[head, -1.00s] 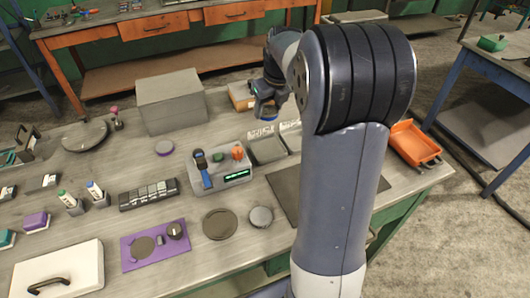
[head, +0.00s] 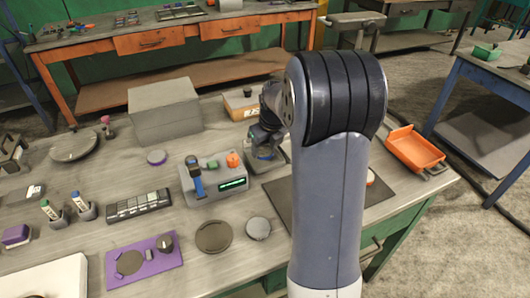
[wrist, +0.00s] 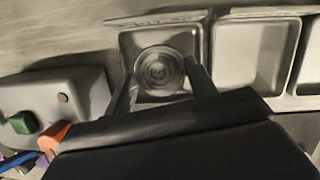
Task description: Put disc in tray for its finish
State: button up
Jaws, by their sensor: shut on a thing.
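A round grey disc with concentric rings (wrist: 158,70) shows in the wrist view, between the fingers of my gripper (wrist: 160,80). My gripper is shut on it. The disc lies over the leftmost square compartment of a grey tray (wrist: 125,45), inside its rim as seen from above; whether it touches the floor I cannot tell. Two more compartments (wrist: 255,50) to the right look empty; the last is cut off by the frame edge. In the head view my gripper (head: 264,152) is low at the tray (head: 282,160), and my arm hides much of it.
A grey device (head: 215,183) with a green button, an orange knob and a blue-handled tool stands left of the tray. A grey box (head: 165,110) and a cardboard box (head: 240,103) stand behind. An orange bin (head: 414,150) is at the right. A dark mat (head: 278,195) lies in front.

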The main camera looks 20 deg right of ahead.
jog(key=shift+f, duration=1)
jog(key=shift+f, duration=0.1)
jog(key=o, duration=1.1)
jog(key=shift+c, duration=0.2)
jog(key=v, duration=1.2)
